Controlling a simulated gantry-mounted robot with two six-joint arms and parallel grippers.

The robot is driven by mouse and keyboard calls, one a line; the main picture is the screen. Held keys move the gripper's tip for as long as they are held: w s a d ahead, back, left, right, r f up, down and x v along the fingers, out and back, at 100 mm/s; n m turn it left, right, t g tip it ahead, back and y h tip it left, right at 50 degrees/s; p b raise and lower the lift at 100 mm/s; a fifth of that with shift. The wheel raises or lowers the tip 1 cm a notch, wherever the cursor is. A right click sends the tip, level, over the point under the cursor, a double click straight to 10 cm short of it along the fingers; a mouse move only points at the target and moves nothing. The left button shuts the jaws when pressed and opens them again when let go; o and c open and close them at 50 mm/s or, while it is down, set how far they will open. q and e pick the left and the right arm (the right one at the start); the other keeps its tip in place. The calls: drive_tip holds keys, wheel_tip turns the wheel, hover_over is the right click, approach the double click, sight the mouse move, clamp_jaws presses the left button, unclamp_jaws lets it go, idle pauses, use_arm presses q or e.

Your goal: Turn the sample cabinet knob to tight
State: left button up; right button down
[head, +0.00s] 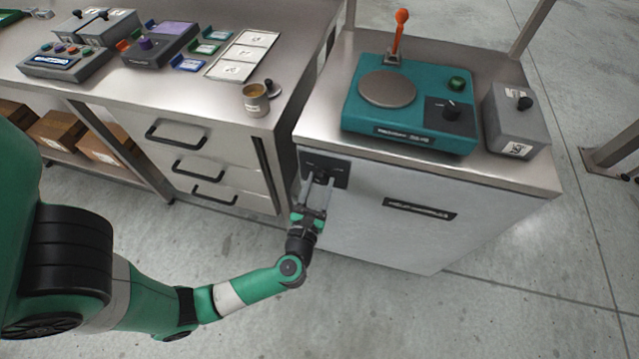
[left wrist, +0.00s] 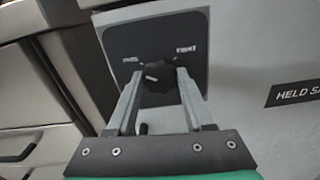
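The sample cabinet knob (left wrist: 157,78) is black and round with a ribbed edge, on a dark square plate (left wrist: 148,38) on the cabinet front. Its white pointer mark lies toward the left. A small label at the plate's right looks like "TIGHT"; the left label is too blurred to read. My left gripper (left wrist: 160,86) has one finger on each side of the knob, and its fingertips appear to touch the knob's edges. In the head view my left gripper (head: 318,185) reaches the plate (head: 325,168) at the cabinet's upper left and mostly hides the knob. My right gripper is out of view.
A teal weigher (head: 408,110) with an orange lever (head: 400,35) and a grey box (head: 514,120) stand on the cabinet top. The cabinet door (head: 400,235) carries a black label (head: 420,209). A drawer bench (head: 200,150) stands to the left. The floor in front is clear.

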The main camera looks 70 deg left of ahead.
use_arm(q)
clamp_jaws()
